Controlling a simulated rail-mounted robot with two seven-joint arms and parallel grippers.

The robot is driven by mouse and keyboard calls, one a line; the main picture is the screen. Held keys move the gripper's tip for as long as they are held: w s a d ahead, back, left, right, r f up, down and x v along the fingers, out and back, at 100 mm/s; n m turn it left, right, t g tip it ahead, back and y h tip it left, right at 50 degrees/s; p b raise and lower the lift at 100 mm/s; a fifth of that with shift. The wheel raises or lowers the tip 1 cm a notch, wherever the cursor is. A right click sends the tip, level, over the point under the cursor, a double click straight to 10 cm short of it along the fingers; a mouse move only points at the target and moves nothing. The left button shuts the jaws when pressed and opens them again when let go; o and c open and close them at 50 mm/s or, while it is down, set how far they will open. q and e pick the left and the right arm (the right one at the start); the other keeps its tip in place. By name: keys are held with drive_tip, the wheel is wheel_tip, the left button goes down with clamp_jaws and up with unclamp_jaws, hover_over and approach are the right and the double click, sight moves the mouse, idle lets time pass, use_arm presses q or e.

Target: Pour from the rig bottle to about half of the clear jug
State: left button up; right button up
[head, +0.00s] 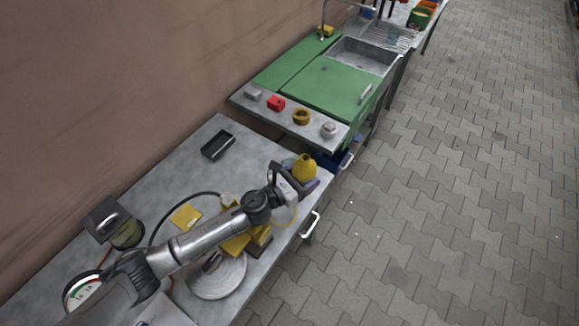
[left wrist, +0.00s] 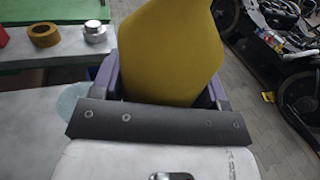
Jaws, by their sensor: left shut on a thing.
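The rig bottle (head: 304,168) is yellow with a narrow top, and stands near upright at the table's right end. My left gripper (head: 303,178) is shut on it. In the left wrist view the bottle (left wrist: 172,50) fills the space between the purple fingers, and its lower part is hidden by the gripper. A pale bluish, see-through shape, perhaps the clear jug (left wrist: 72,101), shows just left of the gripper, mostly hidden. In the head view it is a faint patch (head: 287,162) beside the bottle. I cannot tell any fill level. My right gripper is not in view.
Beyond is a shelf with a red block (head: 276,103) and a brass ring (head: 302,117). Paved floor lies to the right.

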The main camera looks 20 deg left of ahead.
use_arm(q)
drive_tip(key=shift+w+r+n+p, duration=0.1)
drive_tip(key=shift+r+n+p, duration=0.45)
drive_tip(key=shift+p, duration=0.4)
drive_tip(key=n+g+p, duration=0.1)
drive_tip(key=n+p, duration=0.1)
drive_tip(key=shift+w+a+p, duration=0.15)
drive_tip(key=shift+a+p, duration=0.05)
drive_tip(key=shift+p, duration=0.1)
drive_tip(key=shift+w+a+f+n, duration=0.15)
drive_tip(key=shift+a+f+n, duration=0.05)
drive_tip(key=shift+f+n, duration=0.75)
drive_tip(key=shift+w+a+r+n+g+p, duration=0.15)
drive_tip(key=shift+r+n+g+p, duration=0.1)
drive_tip(key=shift+n+g+p, duration=0.25)
drive_tip(key=shift+w+f+n+p, duration=0.1)
drive_tip(key=shift+n+p, duration=0.2)
drive_tip(key=shift+p, duration=0.05)
drive_tip(key=shift+f, duration=0.15)
drive_tip(key=shift+n, duration=0.4)
drive_tip(key=shift+s+p, duration=0.2)
drive_tip(key=shift+p, duration=0.1)
